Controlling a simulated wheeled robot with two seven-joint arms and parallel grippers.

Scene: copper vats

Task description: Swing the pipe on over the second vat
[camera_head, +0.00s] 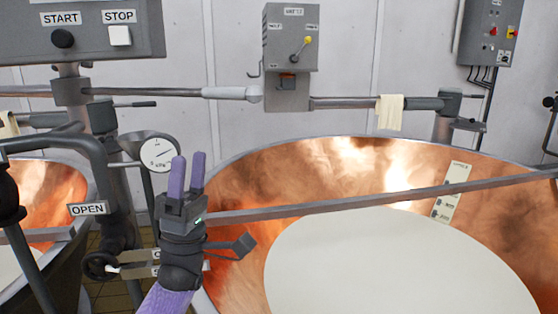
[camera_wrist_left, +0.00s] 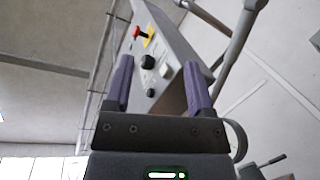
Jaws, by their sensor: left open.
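A large copper vat (camera_head: 315,165) with pale liquid (camera_head: 390,262) fills the right of the head view. Part of another copper vat (camera_head: 52,190) shows at the left edge. A dark grey bent pipe (camera_head: 62,143) stands between them by an OPEN label, and a lighter horizontal pipe (camera_head: 160,92) runs behind from a post. I cannot tell which is the task's pipe. My left gripper (camera_head: 188,160) points up, open and empty, in front of the large vat's left rim. In the left wrist view its fingers (camera_wrist_left: 157,65) are apart with nothing gripped. My right gripper is out of view.
A flat metal bar (camera_head: 390,200) crosses the large vat. A round gauge (camera_head: 158,154) stands just behind my left gripper. A START/STOP panel (camera_head: 92,48) hangs upper left.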

